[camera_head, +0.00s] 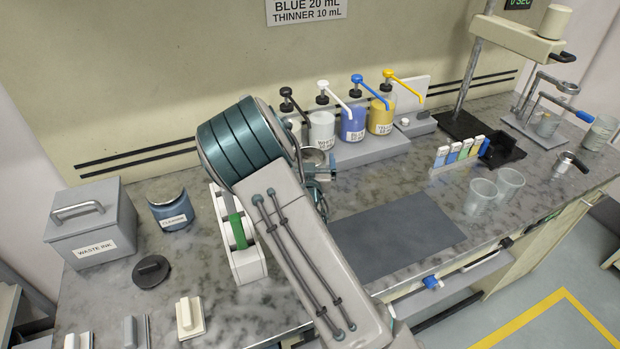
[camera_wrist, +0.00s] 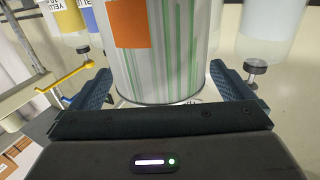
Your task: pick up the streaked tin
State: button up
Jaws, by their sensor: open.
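The streaked tin (camera_wrist: 170,60) fills the middle of the wrist view, which shows the scene upside down. It is pale with green streaks and an orange patch. My gripper (camera_wrist: 159,78) is open, with one blue finger on each side of the tin's near end. A gap shows beside the tin at each finger, and I cannot see clear contact. In the head view my arm covers most of the gripper and tin area, and I cannot make out the tin there.
Pump bottles stand close behind the tin: a white one (camera_head: 321,131), a blue one (camera_head: 353,124) and a yellow one (camera_head: 381,117). A white rack with a green item (camera_head: 237,232) is left of my arm. The dark mat (camera_head: 400,237) to the right is clear.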

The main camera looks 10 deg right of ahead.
jog(key=c, duration=1.7)
jog(key=shift+r, duration=0.15)
jog(key=shift+c, duration=0.2)
